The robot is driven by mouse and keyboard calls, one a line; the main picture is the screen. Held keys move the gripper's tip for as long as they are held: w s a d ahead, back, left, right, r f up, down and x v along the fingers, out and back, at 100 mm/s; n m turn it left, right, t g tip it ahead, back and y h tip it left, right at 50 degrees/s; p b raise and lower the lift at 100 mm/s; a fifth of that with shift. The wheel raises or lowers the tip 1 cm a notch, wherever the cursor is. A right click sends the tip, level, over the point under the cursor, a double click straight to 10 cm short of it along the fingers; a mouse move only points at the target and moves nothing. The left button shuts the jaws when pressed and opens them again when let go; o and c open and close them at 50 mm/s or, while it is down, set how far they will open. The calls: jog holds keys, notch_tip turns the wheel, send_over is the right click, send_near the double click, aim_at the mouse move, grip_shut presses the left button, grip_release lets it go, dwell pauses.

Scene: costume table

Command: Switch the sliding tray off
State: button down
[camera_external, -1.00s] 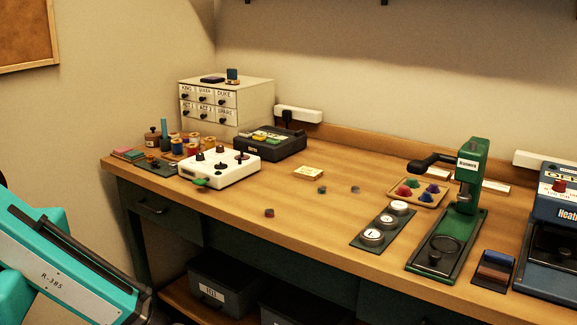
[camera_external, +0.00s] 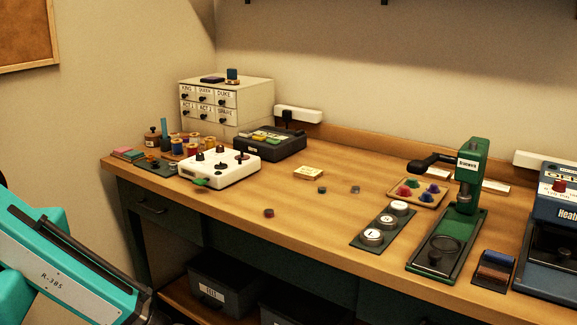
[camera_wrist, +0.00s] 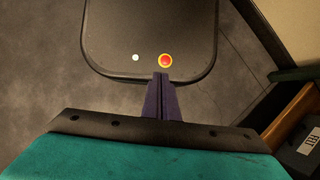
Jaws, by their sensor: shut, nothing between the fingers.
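My gripper (camera_wrist: 162,100) shows in the wrist view with its two purple fingers together, shut and empty, above the floor. In the external view only part of my teal arm shows at the lower left, and my fingers are out of sight. No part is clearly marked as the sliding tray. A green press (camera_external: 468,170) stands on the right.
The wooden table (camera_external: 230,225) has a bare front left area with a small red disc (camera_external: 269,212). A dark mat with silver discs (camera_external: 372,237) lies left of the press. Labelled drawers (camera_external: 212,105) stand at the back left. Grey bins (camera_external: 222,290) are below the table.

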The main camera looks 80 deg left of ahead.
jog(key=w+a+r+m+t+y, duration=0.1)
jog(key=w+a+m+t+y, duration=0.15)
jog(key=w+a, duration=0.35)
jog(key=w+a+r+m+t+y, duration=0.1)
jog(key=w+a+r+m+y, duration=0.2)
jog(key=w, duration=0.6)
jog(key=w+r+m+t+y+b, duration=0.1)
jog(key=w+r+t+y, duration=0.15)
jog(key=w+r, duration=0.45)
jog(key=w+r+m+t+y+b, duration=0.1)
jog(key=w+r+t+b, duration=0.15)
jog(key=w, duration=0.95)
jog(key=w+d+r+m+t+y+b, duration=0.1)
jog(key=w+d+r+t, duration=0.2)
jog(key=w+d+r, duration=0.5)
jog(key=w+d+r+m+t+b, duration=0.1)
jog(key=w+d+r+t, duration=0.2)
jog(key=w+r, duration=0.45)
jog(key=w+d+r+t+h+b, duration=0.1)
jog(key=d+r+t, duration=0.3)
jog(key=d+r, duration=1.1)
jog(key=shift+w+d+r+m+b, duration=0.25)
jog(key=shift+w+r+m+b, duration=0.25)
jog(key=shift+r+b, duration=0.25)
